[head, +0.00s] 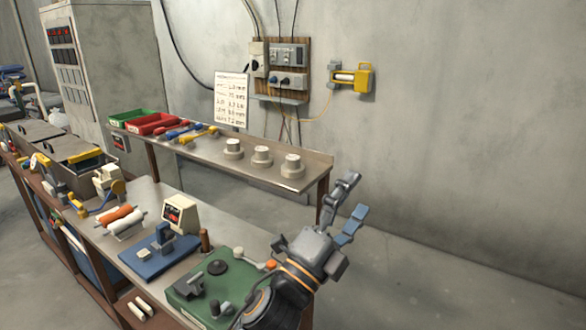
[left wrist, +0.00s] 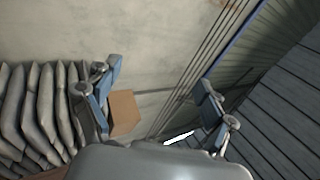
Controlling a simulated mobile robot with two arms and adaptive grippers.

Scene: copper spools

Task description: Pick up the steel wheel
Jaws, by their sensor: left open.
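I cannot make out a thing that is clearly the steel wheel in either view. A dark round disc (head: 218,267) lies on the green machine base (head: 188,299) at the bench's near end, but I cannot tell whether it is the wheel. My left gripper (head: 358,193) is raised beyond the bench's right end, to the right of the green base. It is open and empty. In the left wrist view its two blue-grey fingers (left wrist: 160,75) stand wide apart with nothing held between them. My right gripper is in neither view.
Three pale stepped spools (head: 262,156) stand on the raised back shelf (head: 225,162), with red (head: 155,124) and green bins at its left. A blue-based device (head: 160,253) and orange and white rolls (head: 122,221) crowd the bench. Floor to the right is clear.

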